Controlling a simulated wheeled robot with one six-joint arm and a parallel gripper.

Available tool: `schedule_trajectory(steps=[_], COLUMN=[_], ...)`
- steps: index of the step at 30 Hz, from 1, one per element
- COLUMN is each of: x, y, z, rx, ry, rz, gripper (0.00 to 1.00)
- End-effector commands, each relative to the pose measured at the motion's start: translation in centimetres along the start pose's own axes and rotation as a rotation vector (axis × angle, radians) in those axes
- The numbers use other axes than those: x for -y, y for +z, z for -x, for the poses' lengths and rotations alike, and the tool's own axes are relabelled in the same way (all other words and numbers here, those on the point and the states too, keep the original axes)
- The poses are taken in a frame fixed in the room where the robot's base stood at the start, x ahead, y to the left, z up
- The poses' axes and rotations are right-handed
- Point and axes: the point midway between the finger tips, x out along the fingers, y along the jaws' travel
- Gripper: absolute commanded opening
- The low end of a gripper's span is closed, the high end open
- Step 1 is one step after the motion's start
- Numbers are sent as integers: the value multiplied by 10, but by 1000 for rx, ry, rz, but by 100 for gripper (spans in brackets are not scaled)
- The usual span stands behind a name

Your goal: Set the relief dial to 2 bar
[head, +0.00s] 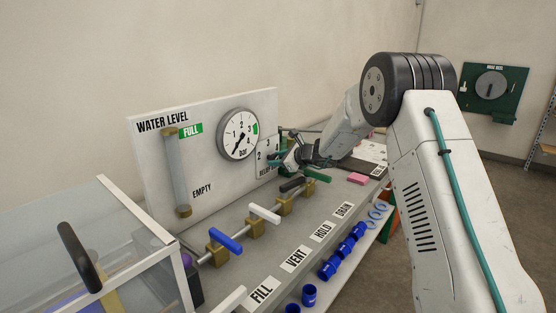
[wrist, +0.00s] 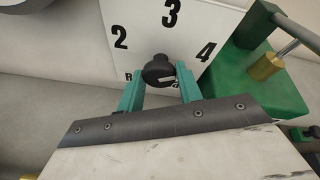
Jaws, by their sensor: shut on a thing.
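The relief dial is a black knob (wrist: 158,68) on a white plate (wrist: 160,28) marked 2, 3 and 4, with part of its lower lettering hidden. My gripper (wrist: 160,84) has its two green fingers on either side of the knob and is shut on it. A small white mark shows on the knob, but I cannot tell which number it points to. In the head view the plate (head: 262,157) stands right of the gauge, and my gripper (head: 287,156) is in front of it, hiding the knob.
A round gauge (head: 238,134) has its needle at lower left. Valves with blue (head: 225,240), white (head: 264,214), black and green handles line the bench.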

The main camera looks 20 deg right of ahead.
Motion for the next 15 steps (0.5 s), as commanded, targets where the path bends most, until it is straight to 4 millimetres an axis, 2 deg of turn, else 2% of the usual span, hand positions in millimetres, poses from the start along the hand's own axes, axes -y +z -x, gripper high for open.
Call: schedule_trajectory(steps=[8, 15], x=[0, -1], y=[1, 2], z=[0, 0], rx=[-10, -36], ry=[-24, -79], rz=[65, 225], gripper=[13, 13])
